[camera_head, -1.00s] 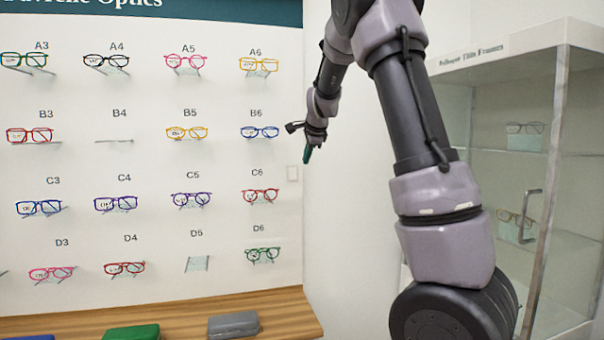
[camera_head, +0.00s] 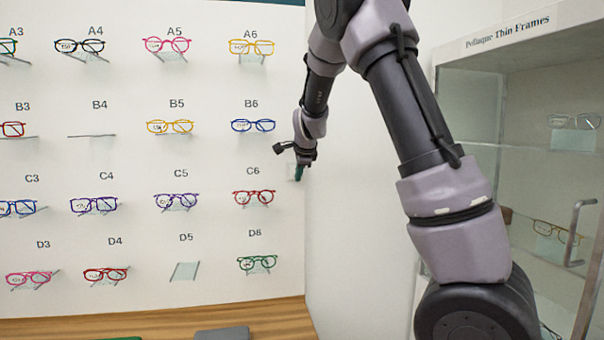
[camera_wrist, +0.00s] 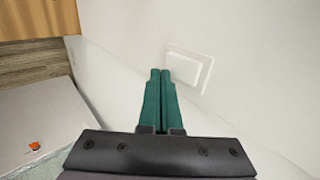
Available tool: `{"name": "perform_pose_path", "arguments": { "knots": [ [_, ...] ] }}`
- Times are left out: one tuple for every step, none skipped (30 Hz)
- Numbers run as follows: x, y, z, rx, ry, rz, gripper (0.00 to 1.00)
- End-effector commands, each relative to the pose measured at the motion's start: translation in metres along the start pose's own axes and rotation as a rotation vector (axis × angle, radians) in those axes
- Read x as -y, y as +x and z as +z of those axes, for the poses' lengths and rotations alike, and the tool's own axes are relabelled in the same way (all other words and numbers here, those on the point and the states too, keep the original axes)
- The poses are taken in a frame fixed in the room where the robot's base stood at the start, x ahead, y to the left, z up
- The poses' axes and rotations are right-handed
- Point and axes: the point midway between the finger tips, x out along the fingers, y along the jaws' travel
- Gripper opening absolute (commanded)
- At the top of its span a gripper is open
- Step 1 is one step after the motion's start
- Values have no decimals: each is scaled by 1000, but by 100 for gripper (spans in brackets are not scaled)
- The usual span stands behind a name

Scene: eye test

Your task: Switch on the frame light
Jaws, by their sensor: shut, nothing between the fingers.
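A white wall switch (camera_wrist: 190,70) shows in the wrist view as a raised rectangular plate on the white wall. In the head view, the switch (camera_head: 291,171) is at the right edge of the frame wall, partly hidden by my gripper. My gripper (camera_wrist: 160,74) has green fingers that are shut together with nothing between them. Its tips appear just left of the switch plate in the wrist view. In the head view, my gripper (camera_head: 299,174) overlaps the switch's right side. I cannot tell whether the tips touch the wall.
The display wall holds rows of glasses, such as the red pair (camera_head: 254,197) under C6. A wooden ledge (camera_head: 275,318) runs below, with a grey case (camera_head: 222,334). A glass cabinet labelled Thin Frames (camera_head: 520,35) stands at right. Bare wall (camera_head: 350,240) lies between.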

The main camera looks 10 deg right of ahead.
Motion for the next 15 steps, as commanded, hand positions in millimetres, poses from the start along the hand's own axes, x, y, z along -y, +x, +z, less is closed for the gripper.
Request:
{"name": "perform_pose_path", "arguments": {
  "knots": [
    [0,0,0,0,0,0,0],
    [0,0,0,0,0,0,0],
    [0,0,0,-1,0,0,0],
    [0,0,0,-1,0,0,0],
    [0,0,0,-1,0,0,0],
    [0,0,0,-1,0,0,0],
    [0,0,0,-1,1,0,0],
    [0,0,0,-1,0,0,0],
    [0,0,0,-1,1,0,0],
    [0,0,0,-1,1,0,0],
    [0,1,0,-1,1,0,0],
    [1,3,-1,-2,1,-1,0],
    [2,6,-2,-3,2,-1,0],
    [3,6,-1,-2,1,-1,0],
    [2,5,-1,-1,1,-2,0]
  ]
}}
